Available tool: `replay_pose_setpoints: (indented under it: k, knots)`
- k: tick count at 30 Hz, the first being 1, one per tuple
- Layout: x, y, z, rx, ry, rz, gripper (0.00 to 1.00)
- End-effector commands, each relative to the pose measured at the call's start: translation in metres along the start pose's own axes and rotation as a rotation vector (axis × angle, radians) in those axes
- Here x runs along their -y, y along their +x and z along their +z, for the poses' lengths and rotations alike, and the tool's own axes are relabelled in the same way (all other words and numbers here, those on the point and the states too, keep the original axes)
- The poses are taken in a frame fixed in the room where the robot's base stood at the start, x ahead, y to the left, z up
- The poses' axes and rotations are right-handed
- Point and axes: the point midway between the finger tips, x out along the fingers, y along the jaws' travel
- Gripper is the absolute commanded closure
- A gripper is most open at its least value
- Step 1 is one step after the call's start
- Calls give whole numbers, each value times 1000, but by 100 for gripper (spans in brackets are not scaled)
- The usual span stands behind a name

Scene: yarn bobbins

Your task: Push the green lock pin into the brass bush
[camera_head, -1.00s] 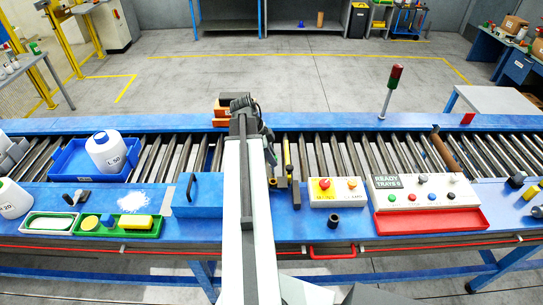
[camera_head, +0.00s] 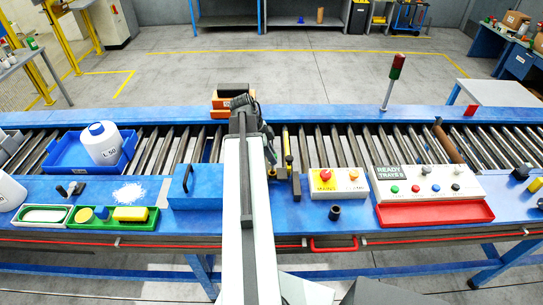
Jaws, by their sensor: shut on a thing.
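My gripper (camera_head: 268,149) is at the far end of my arm, above the back part of the blue bench by the rollers. Its dark jaws are small and partly hidden by my own arm. A small green piece, which looks like the green lock pin (camera_head: 270,157), shows at the jaws, and they are shut on it. A small brass-yellow piece, perhaps the brass bush (camera_head: 272,170), is just below it, by a dark bracket. I cannot tell whether pin and bush touch.
A blue box with a handle (camera_head: 196,188) stands left of my arm. A button box (camera_head: 338,183) and a black cup (camera_head: 335,212) are to the right, with a red tray (camera_head: 435,213) farther right.

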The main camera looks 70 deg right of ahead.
Motion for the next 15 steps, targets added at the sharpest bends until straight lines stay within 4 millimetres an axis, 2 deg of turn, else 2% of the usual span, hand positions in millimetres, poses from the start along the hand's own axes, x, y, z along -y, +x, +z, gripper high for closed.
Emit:
replay_pose_setpoints:
  k: [15]
  knots:
    - [0,19,9,0,-1,0,100]
